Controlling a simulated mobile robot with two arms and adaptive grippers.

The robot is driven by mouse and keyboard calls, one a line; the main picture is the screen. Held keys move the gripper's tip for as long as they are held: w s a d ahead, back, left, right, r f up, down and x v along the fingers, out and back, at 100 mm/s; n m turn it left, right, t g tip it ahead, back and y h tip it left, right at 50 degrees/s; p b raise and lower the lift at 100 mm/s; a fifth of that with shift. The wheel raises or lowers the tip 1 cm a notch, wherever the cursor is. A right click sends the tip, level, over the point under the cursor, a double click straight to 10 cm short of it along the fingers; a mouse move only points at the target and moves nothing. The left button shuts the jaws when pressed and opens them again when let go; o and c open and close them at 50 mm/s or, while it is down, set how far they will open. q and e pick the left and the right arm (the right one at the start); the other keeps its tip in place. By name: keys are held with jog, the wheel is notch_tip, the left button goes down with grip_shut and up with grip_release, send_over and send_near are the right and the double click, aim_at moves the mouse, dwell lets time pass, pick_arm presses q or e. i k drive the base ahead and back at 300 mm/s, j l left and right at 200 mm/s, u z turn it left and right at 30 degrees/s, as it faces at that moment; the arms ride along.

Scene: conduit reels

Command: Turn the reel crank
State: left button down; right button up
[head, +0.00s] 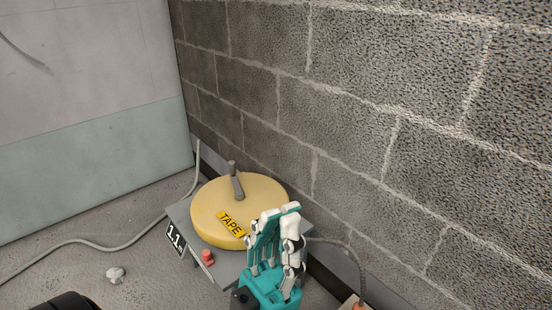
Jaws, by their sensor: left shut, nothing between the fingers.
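The reel (268,191) is a round yellow drum with a "TAPE" label, lying flat on a low grey stand (176,212). The reel crank (237,182) is a grey arm on top of the drum with an upright knob at its far end. My left gripper (276,212), teal and white, is in front of the drum's near right edge and hides part of it. Its fingers are shut and hold nothing. It is apart from the crank, to the right and nearer to me. I cannot tell whether it touches the drum. My right gripper is not in view.
A block wall (400,120) rises close behind and right of the stand. A pale panel (90,100) stands at the left. A grey cable (110,247) runs across the floor. A small red cylinder (207,257) is at the stand's front; a pale lump (115,274) lies on the floor.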

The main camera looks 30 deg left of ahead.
aim_at(239, 195)
jog(key=j+z, duration=0.5)
jog(key=j, duration=0.15)
jog(key=j+z, duration=0.45)
jog(key=j, duration=0.15)
jog(key=k+j, duration=0.1)
jog(key=j, duration=0.3)
jog(key=k+j+z, duration=0.1)
jog(key=j, duration=0.35)
jog(key=k+j, duration=0.1)
jog(key=j, duration=0.3)
jog(key=k+j+z, duration=0.1)
jog(key=j, duration=0.3)
jog(key=k+j, duration=0.1)
jog(key=j, duration=0.3)
jog(key=k+j, duration=0.1)
jog(key=j, duration=0.3)
jog(key=k+j+z, duration=0.1)
jog(key=j, duration=0.3)
